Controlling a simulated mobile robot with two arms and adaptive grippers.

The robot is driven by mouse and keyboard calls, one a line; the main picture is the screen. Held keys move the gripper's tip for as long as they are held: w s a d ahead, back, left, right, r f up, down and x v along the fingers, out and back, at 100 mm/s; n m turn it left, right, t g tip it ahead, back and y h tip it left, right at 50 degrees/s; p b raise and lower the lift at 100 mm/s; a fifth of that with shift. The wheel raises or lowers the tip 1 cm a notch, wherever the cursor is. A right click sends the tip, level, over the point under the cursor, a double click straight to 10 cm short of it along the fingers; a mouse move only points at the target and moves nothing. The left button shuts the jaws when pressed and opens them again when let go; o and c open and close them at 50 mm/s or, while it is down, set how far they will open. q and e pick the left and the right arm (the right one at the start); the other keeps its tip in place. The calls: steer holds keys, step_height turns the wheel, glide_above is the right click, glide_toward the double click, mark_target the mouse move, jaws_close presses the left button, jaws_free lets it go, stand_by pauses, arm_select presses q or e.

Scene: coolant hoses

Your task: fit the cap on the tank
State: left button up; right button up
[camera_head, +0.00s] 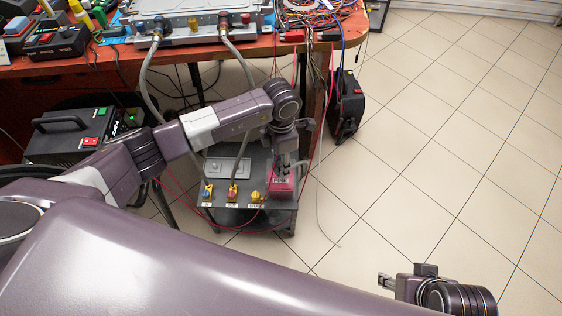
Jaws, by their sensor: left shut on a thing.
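The tank appears to be the pinkish-red box (283,187) at the right end of a small grey cart below the bench. My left gripper (287,165) reaches down from above and is at the top of this box. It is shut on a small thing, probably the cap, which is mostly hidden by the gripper. I cannot tell whether the cap touches the tank. My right gripper (386,282) is at the bottom right, over the floor and far from the tank; its finger spacing is too small to read.
The grey cart (222,213) carries blue, red and yellow fittings (257,197); grey hoses (240,62) run from two of them to a unit (190,22) on the orange bench. Loose cables hang nearby. A black case (346,105) stands on the tiles. Floor at right is clear.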

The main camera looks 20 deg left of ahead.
arm_select(q)
steer(key=o, duration=1.2)
